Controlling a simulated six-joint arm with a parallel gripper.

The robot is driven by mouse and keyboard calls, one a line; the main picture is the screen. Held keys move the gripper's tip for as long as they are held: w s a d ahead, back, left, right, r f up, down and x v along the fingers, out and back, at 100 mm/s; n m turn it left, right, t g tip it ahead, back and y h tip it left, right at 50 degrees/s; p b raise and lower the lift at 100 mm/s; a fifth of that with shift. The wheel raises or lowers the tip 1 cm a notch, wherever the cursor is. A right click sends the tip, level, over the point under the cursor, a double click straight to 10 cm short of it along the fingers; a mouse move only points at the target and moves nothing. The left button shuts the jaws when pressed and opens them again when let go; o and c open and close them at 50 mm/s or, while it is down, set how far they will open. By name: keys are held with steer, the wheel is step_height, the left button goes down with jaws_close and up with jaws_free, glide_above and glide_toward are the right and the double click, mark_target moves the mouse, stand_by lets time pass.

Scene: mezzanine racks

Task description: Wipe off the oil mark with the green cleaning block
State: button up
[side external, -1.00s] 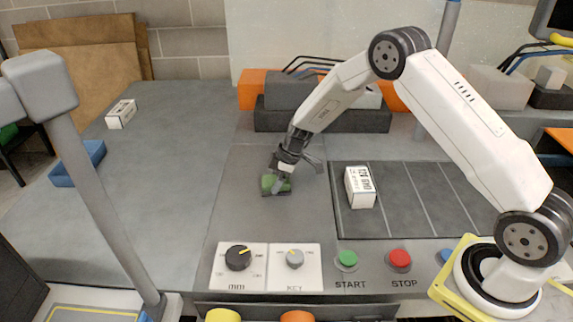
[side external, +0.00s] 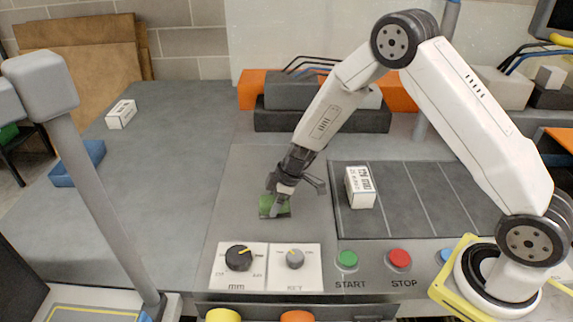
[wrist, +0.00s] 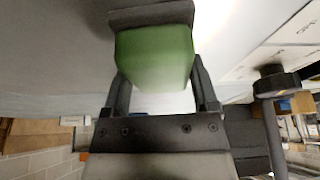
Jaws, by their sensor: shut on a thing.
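The green cleaning block (side external: 269,205) is held in my gripper (side external: 280,200), low over the grey panel behind the two knobs. In the wrist view the green block (wrist: 155,55) sits between the two fingers of my gripper (wrist: 158,75), with a dark layer along its far face. My gripper is shut on the block. The block seems to be at or very near the panel surface, but I cannot tell whether it touches. I see no oil mark in either view; it may be hidden under the block or too faint to make out.
A white box (side external: 360,187) stands right of the gripper. A blue tray (side external: 78,166) lies far left.

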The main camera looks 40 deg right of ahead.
steer(key=shift+w+d, duration=4.15)
steer(key=shift+d, duration=0.05)
steer(key=shift+w+d+r, duration=0.1)
steer(key=shift+r, duration=0.05)
step_height(320, 180, up, 8)
